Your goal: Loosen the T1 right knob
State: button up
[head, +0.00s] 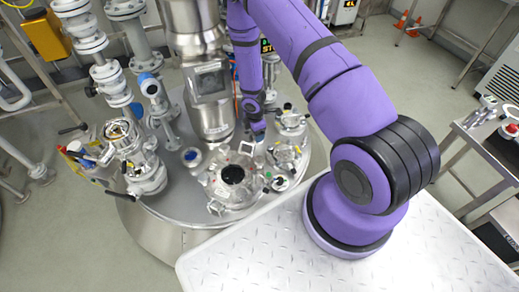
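The round steel reactor lid (180,205) fills the middle of the head view. On it is a glass-covered port with a dark centre (232,175), ringed by small clamps and knobs. I cannot tell which of these is the T1 right knob; no label is readable. One small dark-topped knob fitting (280,184) sits to the right of the port. My purple arm reaches over the lid from the right. My gripper (256,138) points down behind the port, near its rear edge. It is small and partly lost against the fittings, so its fingers and any contact are unclear.
A steel column with a square window (208,83) rises left of my arm. Valve assemblies (140,160) crowd the lid's left side. More flanged fittings (291,120) stand right of my gripper. A side table (480,145) stands at far right.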

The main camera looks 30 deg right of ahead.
jog(key=n, duration=0.1)
send_over(260, 159)
jog(key=shift+g+y, duration=0.3)
jog(key=shift+g, duration=0.1)
notch_tip(260, 159, down, 8)
jog(key=shift+w+a+r, duration=0.1)
jog(key=shift+r, duration=0.1)
notch_tip(260, 159, down, 3)
jog(key=shift+r+n, duration=0.1)
jog(key=shift+n, duration=0.2)
jog(key=shift+r+m, duration=0.1)
jog(key=shift+m, duration=2.1)
jog(key=m, duration=0.3)
jog(key=shift+m, duration=0.4)
jog(key=m, duration=0.9)
jog(key=shift+m, duration=0.3)
jog(key=m, duration=0.7)
jog(key=shift+m, duration=0.3)
jog(key=m, duration=0.5)
jog(key=shift+m, duration=0.3)
jog(key=m, duration=0.4)
jog(key=shift+m, duration=0.3)
jog(key=m, duration=0.6)
jog(key=shift+m, duration=0.3)
jog(key=m, duration=0.5)
jog(key=shift+m, duration=0.3)
notch_tip(260, 159, down, 6)
